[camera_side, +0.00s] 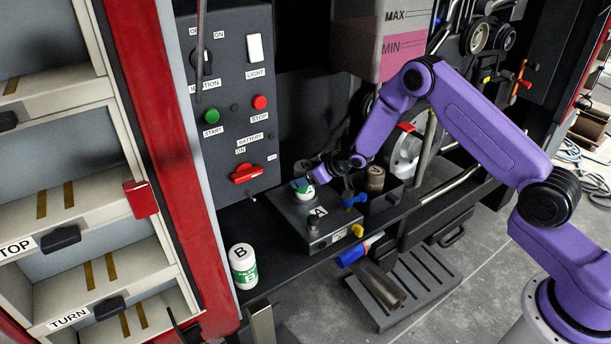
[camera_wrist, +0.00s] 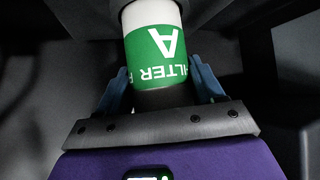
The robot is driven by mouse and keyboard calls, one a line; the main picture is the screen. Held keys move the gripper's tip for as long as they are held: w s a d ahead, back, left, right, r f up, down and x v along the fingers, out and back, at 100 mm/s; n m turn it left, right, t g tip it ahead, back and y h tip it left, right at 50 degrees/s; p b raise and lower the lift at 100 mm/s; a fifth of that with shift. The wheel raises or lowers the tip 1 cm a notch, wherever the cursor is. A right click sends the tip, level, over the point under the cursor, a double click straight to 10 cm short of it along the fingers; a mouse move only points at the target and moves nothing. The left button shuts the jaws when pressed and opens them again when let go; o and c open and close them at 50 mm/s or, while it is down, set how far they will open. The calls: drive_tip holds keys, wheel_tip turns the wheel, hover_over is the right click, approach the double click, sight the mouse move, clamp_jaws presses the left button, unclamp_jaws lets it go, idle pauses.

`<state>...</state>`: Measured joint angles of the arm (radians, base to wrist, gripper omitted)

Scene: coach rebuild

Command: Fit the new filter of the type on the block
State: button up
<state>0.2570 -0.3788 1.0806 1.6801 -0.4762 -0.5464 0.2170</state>
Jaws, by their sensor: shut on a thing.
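My gripper (camera_side: 308,184) is shut on the filter marked A (camera_side: 304,192), a white canister with a green band. In the wrist view the filter (camera_wrist: 158,48) stands between the two blue fingers (camera_wrist: 160,84), and its label reads upside down. The dark block (camera_side: 283,207) carries a label A and has a short dark stud (camera_side: 313,223) on top. The held filter appears over the back part of the block; I cannot tell whether it touches. A white and green filter marked B (camera_side: 243,266) stands upright at the shelf's left end, away from my gripper.
A control panel (camera_side: 228,105) with buttons and a red battery switch (camera_side: 247,173) rises behind the block. A tank (camera_side: 378,40) hangs above.

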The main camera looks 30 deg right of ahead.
drive_tip(key=shift+f, duration=0.45)
drive_tip(key=o, duration=1.2)
drive_tip(key=shift+o, duration=0.3)
drive_tip(key=shift+s, duration=0.1)
drive_tip(key=v, duration=0.8)
